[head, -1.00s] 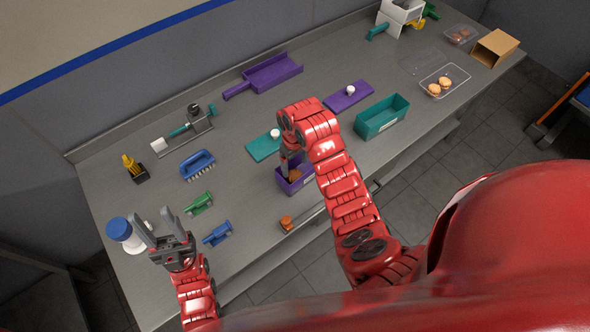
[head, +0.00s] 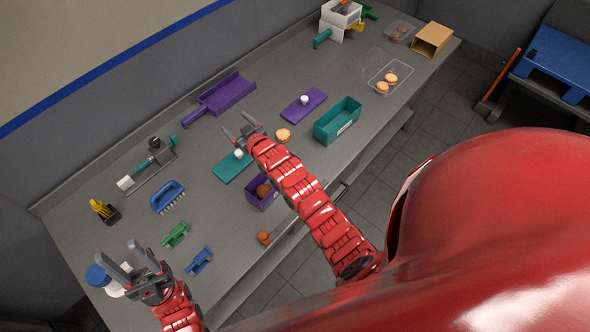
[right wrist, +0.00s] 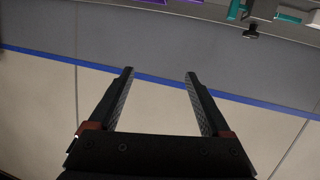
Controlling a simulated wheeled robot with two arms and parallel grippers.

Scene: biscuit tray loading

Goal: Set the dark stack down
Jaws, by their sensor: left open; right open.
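A dark brown biscuit stack (head: 264,190) sits inside the small purple box (head: 256,203) near the front of the counter. My right gripper (head: 240,131) is open and empty, beyond the teal mat, clear of the purple box. In the right wrist view its two fingers (right wrist: 159,75) are spread with nothing between them and face the wall. My left gripper (head: 122,258) is open and empty over the counter's left end. A pale biscuit stack (head: 283,135) stands beside my right wrist. Two more pale stacks (head: 386,82) stand in the clear tray (head: 404,72).
A teal mat (head: 228,169) and a purple mat (head: 296,111) each carry a small white item. A teal bin (head: 325,128) stands right of my right arm. A purple scoop (head: 228,94), blue brush (head: 167,197), green tool (head: 176,234) and blue tool (head: 200,260) lie around.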

